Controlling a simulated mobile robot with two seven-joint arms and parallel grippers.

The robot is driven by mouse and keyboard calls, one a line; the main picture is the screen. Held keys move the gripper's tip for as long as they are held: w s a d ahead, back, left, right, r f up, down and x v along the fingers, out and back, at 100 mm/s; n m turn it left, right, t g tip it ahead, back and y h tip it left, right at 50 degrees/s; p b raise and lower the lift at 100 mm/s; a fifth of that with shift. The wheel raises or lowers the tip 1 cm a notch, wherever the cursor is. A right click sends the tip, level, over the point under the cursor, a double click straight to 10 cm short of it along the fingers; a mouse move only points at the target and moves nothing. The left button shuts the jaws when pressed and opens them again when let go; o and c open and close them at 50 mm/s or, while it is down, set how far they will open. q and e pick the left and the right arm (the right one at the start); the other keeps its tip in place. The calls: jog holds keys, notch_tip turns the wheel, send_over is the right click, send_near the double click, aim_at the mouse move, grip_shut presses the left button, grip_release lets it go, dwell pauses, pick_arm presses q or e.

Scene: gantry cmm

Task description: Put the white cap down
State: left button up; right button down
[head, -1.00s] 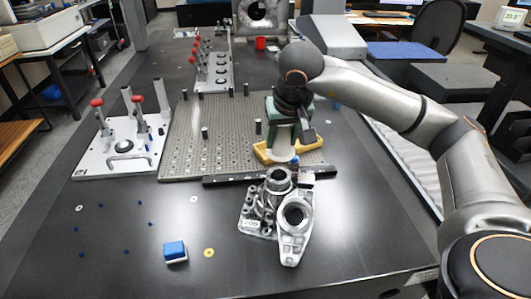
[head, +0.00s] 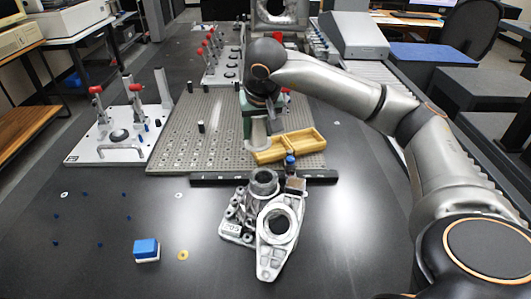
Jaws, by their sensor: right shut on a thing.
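My right gripper (head: 259,128) is over the perforated plate, at the left end of the yellow tray, with its jaws pointing down. It is shut on a pale, rounded piece (head: 260,138), which I take to be the white cap. The gripper hides much of it, and I cannot tell whether its lower edge touches the plate or the tray. The yellow tray (head: 298,143) has two compartments, and the right one looks empty. My left gripper is out of view.
The perforated plate (head: 190,152) has free room left of the gripper, with several dark pins. A dark bar (head: 215,180) and metal castings (head: 277,232) lie in front. A clamp fixture (head: 112,150) stands left, a blue-and-white block (head: 147,249) front left.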

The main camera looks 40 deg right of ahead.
jog(key=shift+w+d+f, duration=0.25)
jog(key=shift+w+d, duration=0.05)
jog(key=shift+w, duration=0.05)
jog(key=w+d+f, duration=0.2)
jog(key=d+f, duration=0.1)
jog(key=w+d+f+b, duration=0.1)
jog(key=w+d+f, duration=0.2)
jog(key=d, duration=0.1)
jog(key=w+d+f+b, duration=0.1)
jog(key=w+d+f, duration=0.1)
jog(key=d+f, duration=0.1)
jog(key=shift+w+d+f, duration=0.1)
jog(key=shift+w+d, duration=0.15)
jog(key=shift+w, duration=0.05)
jog(key=f, duration=0.1)
jog(key=f+b, duration=0.1)
jog(key=f, duration=0.1)
jog(key=shift+w+d+f, duration=0.1)
jog(key=shift+d+f, duration=0.05)
jog(key=shift+d, duration=0.05)
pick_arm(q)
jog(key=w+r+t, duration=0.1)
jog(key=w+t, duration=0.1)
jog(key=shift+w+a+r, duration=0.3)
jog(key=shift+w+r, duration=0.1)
pick_arm(e)
jog(key=shift+f, duration=0.1)
